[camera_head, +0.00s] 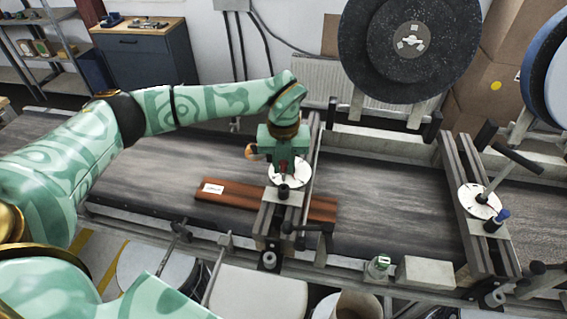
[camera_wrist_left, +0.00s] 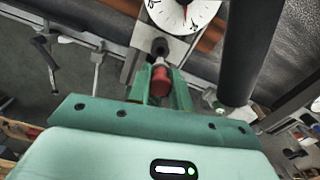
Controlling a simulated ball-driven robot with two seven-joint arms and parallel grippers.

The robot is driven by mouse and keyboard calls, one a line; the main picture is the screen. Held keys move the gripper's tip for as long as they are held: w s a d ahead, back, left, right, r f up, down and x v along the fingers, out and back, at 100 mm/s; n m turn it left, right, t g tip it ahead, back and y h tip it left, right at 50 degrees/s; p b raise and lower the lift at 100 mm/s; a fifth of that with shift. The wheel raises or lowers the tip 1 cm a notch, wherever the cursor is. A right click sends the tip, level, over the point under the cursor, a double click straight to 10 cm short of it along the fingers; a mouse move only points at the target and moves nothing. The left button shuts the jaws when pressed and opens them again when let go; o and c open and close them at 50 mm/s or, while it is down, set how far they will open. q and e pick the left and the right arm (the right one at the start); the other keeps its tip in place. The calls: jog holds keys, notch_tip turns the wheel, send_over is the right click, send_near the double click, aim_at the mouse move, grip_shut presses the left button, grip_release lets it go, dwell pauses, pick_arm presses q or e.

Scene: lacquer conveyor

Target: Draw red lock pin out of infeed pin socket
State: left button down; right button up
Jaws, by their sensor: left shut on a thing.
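My left gripper (camera_head: 285,169) is over the near part of the left conveyor gantry, pointing down. It is shut on the red lock pin (camera_wrist_left: 160,76), whose red head shows between the two green fingers in the left wrist view. A dark socket (camera_wrist_left: 159,47) on the gantry's pale plate lies just beyond the pin; it also shows below the gripper in the head view (camera_head: 284,190). I cannot tell how much of the pin's lower end is inside the socket. My right gripper is not in view.
A white dial (camera_head: 297,174) sits behind the socket. A reddish-brown board (camera_head: 234,194) lies on the belt (camera_head: 380,200) under the gantry. A second gantry with a blue pin (camera_head: 502,215) stands at right. A large dark disc (camera_head: 380,70) rises behind the conveyor.

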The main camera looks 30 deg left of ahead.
pick_arm(q)
notch_tip(320, 180, up, 3)
jog(key=p, duration=0.3)
dwell(0.4)
jog(key=shift+f, duration=0.1)
